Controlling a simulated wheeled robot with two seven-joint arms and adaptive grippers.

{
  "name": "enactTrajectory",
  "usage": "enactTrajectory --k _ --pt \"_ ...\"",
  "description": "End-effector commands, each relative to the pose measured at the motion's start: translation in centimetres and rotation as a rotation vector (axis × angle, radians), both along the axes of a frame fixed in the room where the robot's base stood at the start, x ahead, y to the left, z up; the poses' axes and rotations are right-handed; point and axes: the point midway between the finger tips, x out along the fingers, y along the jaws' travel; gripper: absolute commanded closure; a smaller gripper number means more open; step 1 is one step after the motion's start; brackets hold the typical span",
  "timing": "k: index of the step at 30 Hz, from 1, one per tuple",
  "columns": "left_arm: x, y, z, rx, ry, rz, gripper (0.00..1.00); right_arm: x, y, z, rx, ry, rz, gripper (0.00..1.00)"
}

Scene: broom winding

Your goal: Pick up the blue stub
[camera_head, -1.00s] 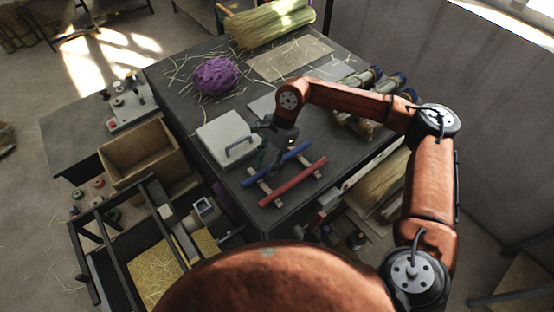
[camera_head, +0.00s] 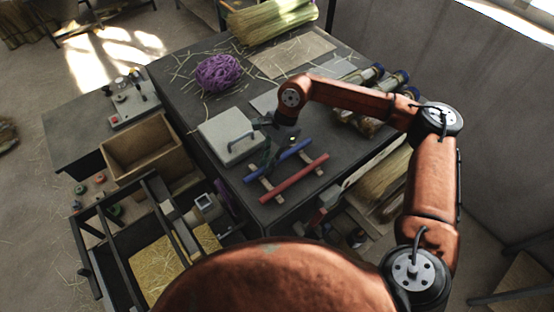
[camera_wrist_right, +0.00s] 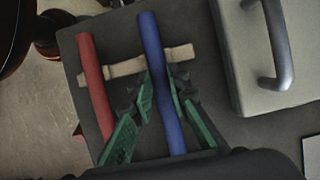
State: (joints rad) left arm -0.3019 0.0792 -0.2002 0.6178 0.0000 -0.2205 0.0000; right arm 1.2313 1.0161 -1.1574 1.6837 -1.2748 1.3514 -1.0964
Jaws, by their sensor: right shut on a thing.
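The blue stub (camera_head: 292,150) lies across two pale wooden rests at the front of the dark table, beside the parallel red stub (camera_head: 297,177). My right gripper (camera_head: 271,155) comes down over the blue stub. In the right wrist view, its green-padded fingers (camera_wrist_right: 161,92) are on both sides of the blue stub (camera_wrist_right: 153,45) and shut on it. The stub still appears to be at the level of the rests; a gap beneath it cannot be made out. The red stub (camera_wrist_right: 95,80) stands clear to the left there. My left gripper is out of view.
A pale box with a grey handle (camera_head: 226,147) stands close to the left of the gripper. A purple twine ball (camera_head: 218,71) and a straw bundle (camera_head: 270,20) lie farther back. Bottle-like rolls (camera_head: 385,85) lie at the right. A wooden bin (camera_head: 140,150) stands left of the table.

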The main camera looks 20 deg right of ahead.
Motion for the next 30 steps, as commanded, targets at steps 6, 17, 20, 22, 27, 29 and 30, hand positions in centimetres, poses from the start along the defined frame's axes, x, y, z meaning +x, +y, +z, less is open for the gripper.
enactTrajectory --k 6,17,20,22,27,29,30 --pt "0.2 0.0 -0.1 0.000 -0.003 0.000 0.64 0.0 0.0 0.3 -0.001 0.000 0.000 1.00" --pt "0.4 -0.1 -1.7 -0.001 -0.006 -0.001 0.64 -0.9 -1.1 4.4 -0.001 -0.003 -0.002 1.00" --pt "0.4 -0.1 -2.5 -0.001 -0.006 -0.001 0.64 -1.9 -2.3 6.3 0.000 -0.005 -0.001 1.00" --pt "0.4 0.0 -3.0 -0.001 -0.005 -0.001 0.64 -2.7 -3.1 7.6 -0.001 -0.004 -0.002 1.00" --pt "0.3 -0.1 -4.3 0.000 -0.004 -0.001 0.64 -5.1 -5.5 9.7 -0.001 -0.002 -0.002 1.00" --pt "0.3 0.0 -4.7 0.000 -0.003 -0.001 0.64 -5.9 -6.3 10.3 -0.001 -0.001 -0.001 1.00" --pt "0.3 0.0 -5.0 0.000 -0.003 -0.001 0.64 -6.4 -6.9 10.6 -0.002 -0.001 -0.002 1.00"
